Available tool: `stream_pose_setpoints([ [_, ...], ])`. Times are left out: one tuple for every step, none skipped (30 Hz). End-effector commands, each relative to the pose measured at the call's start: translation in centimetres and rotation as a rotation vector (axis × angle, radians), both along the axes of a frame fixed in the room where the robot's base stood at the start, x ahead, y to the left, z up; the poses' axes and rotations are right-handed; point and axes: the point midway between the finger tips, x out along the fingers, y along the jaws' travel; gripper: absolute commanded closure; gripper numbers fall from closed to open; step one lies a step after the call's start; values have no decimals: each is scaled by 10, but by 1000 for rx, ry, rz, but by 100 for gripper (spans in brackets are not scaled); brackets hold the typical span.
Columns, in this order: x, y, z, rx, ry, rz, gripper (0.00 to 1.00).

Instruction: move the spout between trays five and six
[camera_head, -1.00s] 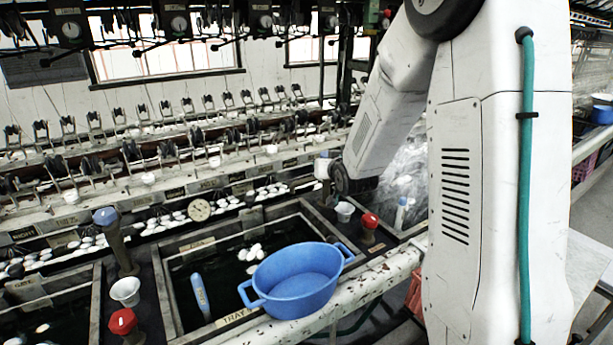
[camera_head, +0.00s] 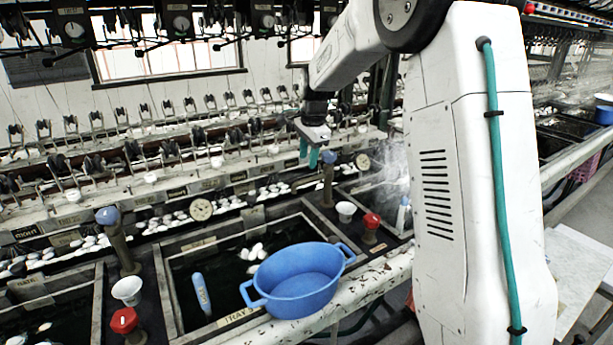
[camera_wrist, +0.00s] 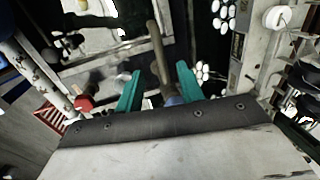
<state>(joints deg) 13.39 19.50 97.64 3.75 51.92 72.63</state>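The spout (camera_head: 328,181) is a brown upright post with a blue knob on top, between the tray with the blue basin and the steaming tray to its right. It also shows in the wrist view (camera_wrist: 157,55), its blue knob low between my fingers in the picture. My gripper (camera_head: 309,156) is open, with teal fingers apart, just above and left of the knob in the head view. In the wrist view my gripper (camera_wrist: 158,88) shows no clear contact with the knob. The near tray (camera_head: 185,320) has a "TRAY" label; its number is hard to read.
A blue basin (camera_head: 297,283) sits on the near tray's front edge. A red-knobbed valve (camera_head: 371,221) and a white cup (camera_head: 345,210) stand close by the spout. Another blue-knobbed spout (camera_head: 121,245) stands left. Reeling racks run behind.

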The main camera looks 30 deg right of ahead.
Motion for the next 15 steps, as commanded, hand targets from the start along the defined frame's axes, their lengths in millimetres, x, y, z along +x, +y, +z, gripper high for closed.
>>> stream_pose_setpoints([
  [0,0,-5,2,6,-3,62],
  [1,0,-9,3,7,-3,62],
  [2,0,-15,3,7,-2,62],
  [2,0,-19,3,7,-2,62],
  [3,0,-24,2,7,-3,62],
  [5,0,-32,3,8,-2,62],
  [6,0,-36,3,7,-2,62],
  [7,0,-41,2,6,-2,62],
  [8,0,-47,2,6,-2,62],
  [9,0,-52,2,6,-2,62],
  [10,0,-56,2,5,-2,62],
  [11,0,-60,2,5,-2,62],
  [11,0,-63,2,5,-2,62],
  [12,0,-66,2,4,-2,62],
  [13,0,-69,2,4,-1,62],
])
